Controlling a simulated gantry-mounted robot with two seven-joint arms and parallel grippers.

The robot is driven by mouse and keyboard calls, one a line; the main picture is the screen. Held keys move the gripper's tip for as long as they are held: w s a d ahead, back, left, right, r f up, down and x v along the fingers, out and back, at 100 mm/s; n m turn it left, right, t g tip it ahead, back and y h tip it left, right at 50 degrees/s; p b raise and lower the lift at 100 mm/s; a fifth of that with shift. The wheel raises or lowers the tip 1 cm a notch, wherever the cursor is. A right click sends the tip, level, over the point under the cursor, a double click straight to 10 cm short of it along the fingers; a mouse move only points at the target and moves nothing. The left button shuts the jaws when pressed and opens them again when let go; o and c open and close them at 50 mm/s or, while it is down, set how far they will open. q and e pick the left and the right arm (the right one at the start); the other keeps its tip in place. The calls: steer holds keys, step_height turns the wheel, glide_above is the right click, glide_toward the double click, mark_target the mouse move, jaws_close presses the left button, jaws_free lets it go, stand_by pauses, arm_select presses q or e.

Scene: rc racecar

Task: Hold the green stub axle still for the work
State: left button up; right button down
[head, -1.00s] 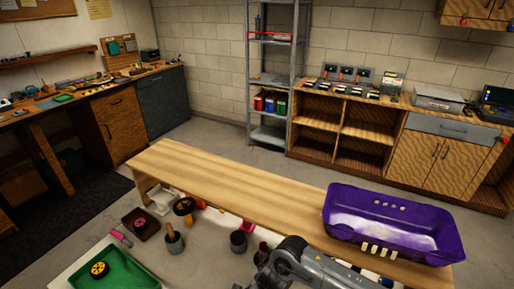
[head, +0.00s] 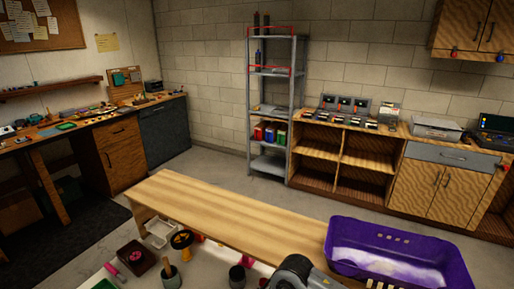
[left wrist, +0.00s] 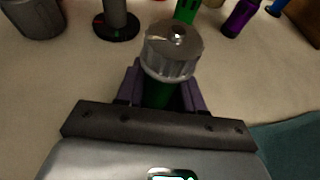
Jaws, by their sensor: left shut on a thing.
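In the left wrist view my left gripper (left wrist: 163,98) is shut on the green stub axle (left wrist: 158,91). Its green body shows between the dark purple fingers, and most of it is hidden by them. A silver knurled cap (left wrist: 172,62) sits at the top end of the green body. The held piece is over a pale surface.
Another green piece (left wrist: 186,10) and purple cylinder (left wrist: 240,18) stand beyond my left gripper.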

arm_select(q)
steer(key=o, duration=1.2)
steer(key=shift+c, duration=0.2)
steer(key=v, duration=1.2)
